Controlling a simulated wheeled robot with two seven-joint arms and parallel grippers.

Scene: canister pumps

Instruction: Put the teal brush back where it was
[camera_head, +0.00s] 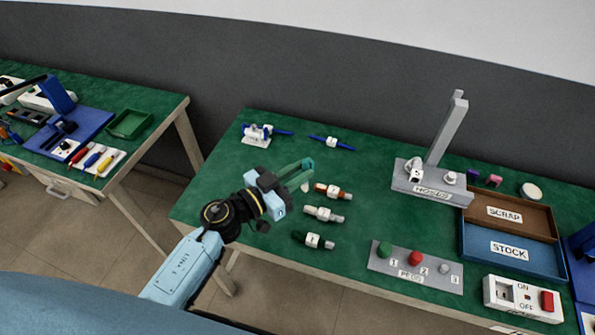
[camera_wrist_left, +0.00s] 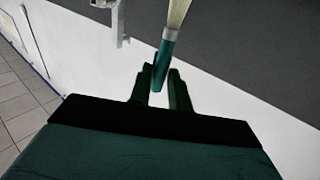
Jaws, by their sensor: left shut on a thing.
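My left gripper (camera_head: 300,170) is above the left part of the green table (camera_head: 215,195). In the left wrist view its two fingers (camera_wrist_left: 160,88) are closed around the teal handle of the brush (camera_wrist_left: 166,58), which has a grey ferrule and pale bristles. In the head view the brush is mostly hidden by the fingers; a pale tip (camera_head: 305,186) shows just below them. The brush appears to be held clear of the table. My right gripper is not in view.
Behind are a blue tool (camera_head: 332,143) and a labelled holder (camera_head: 257,135). To the right are the PEGS board (camera_head: 415,268), HOSES stand (camera_head: 432,185), SCRAP tray (camera_head: 535,232) and STOCK tray (camera_head: 480,250).

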